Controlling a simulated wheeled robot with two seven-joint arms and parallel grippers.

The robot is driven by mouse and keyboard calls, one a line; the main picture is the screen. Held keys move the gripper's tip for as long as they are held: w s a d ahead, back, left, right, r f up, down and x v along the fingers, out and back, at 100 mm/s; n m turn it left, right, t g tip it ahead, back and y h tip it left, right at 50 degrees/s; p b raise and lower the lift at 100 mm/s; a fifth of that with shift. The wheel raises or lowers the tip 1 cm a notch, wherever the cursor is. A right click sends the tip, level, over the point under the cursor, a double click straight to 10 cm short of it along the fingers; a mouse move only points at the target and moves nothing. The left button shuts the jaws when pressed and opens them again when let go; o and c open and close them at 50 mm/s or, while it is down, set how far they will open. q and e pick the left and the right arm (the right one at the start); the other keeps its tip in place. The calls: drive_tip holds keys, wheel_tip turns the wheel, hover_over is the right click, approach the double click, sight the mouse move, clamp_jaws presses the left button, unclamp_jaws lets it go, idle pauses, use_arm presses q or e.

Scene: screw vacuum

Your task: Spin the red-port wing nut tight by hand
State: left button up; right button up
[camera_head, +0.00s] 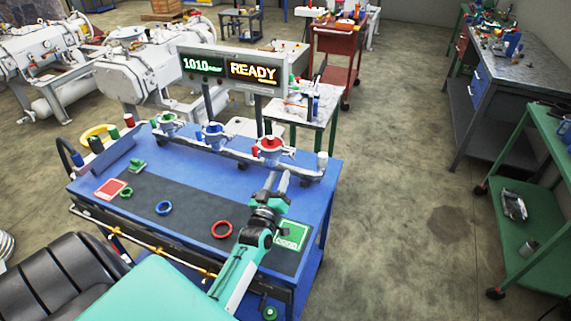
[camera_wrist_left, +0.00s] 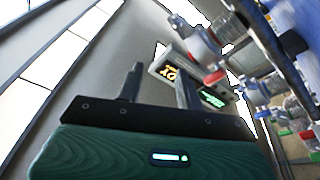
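The red port (camera_head: 270,146) is the right one of three on the silver manifold, topped with red. Its wing nut is too small to make out in the head view. My left gripper (camera_head: 277,178) is just in front of the red port, fingers pointing at the manifold. In the left wrist view its two fingers (camera_wrist_left: 160,83) stand apart with nothing between them. A red part (camera_wrist_left: 213,77) with silver fittings shows to the right of the fingers, apart from them. My right gripper is not in view.
A display reading READY (camera_head: 253,72) rises behind. A red ring (camera_head: 222,229), a blue ring (camera_head: 163,208) and a green pad (camera_head: 291,236) lie on the dark mat.

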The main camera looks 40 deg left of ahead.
sight(289, 156)
use_arm(q)
drive_tip(key=w+a+f+n+g+h+p, duration=0.1)
drive_tip(key=w+a+n+g+h+p, duration=0.1)
drive_tip(key=w+n, duration=0.7)
drive_tip(key=shift+w+a+p, duration=0.45)
drive_tip(key=shift+a+p, duration=0.45)
clamp_jaws()
